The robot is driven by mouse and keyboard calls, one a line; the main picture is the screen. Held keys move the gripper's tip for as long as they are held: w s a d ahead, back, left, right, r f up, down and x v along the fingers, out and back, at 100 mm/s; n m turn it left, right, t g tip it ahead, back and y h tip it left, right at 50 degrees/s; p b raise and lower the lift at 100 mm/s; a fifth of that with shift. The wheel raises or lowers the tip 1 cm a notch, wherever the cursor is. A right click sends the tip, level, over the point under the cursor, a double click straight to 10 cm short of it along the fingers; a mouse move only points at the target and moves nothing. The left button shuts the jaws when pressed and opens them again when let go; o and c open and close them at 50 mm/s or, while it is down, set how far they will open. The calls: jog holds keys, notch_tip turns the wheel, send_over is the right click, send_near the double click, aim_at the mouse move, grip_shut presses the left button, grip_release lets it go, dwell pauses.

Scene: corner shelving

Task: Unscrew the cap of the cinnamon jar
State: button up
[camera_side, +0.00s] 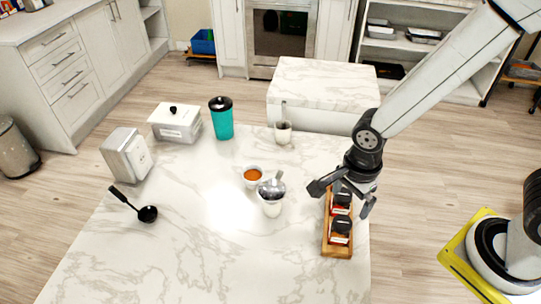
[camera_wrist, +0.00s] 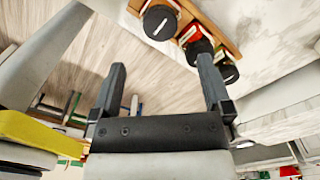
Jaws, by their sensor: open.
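A wooden rack (camera_side: 337,252) near the right edge of the marble table holds spice jars with black caps and red labels. Two show in the side view, a front jar (camera_side: 341,230) and a jar behind it (camera_side: 342,203). The wrist view shows three black caps, at the top left (camera_wrist: 160,22), in the middle (camera_wrist: 199,48) and at the lower right (camera_wrist: 229,73). I cannot read which jar is cinnamon. My gripper (camera_side: 341,198) is open above the rack's far part, and partly hides it.
A cup of orange-brown powder (camera_side: 252,177) and a white cup with a metal scoop (camera_side: 272,207) stand left of the rack. A teal tumbler (camera_side: 221,120), a white lidded box (camera_side: 176,124) and a black ladle (camera_side: 145,213) are farther left. The front table area is clear.

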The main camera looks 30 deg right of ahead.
aim_at(343, 222)
jog(key=shift+f, duration=0.1)
jog(key=shift+f, duration=3.85)
jog(key=c, duration=1.2)
jog(key=shift+n, duration=2.3)
jog(key=shift+c, duration=0.3)
jog(key=shift+n, duration=0.3)
jog(key=shift+n, duration=1)
jog(key=shift+r+n, duration=0.1)
jog(key=shift+n, duration=0.9)
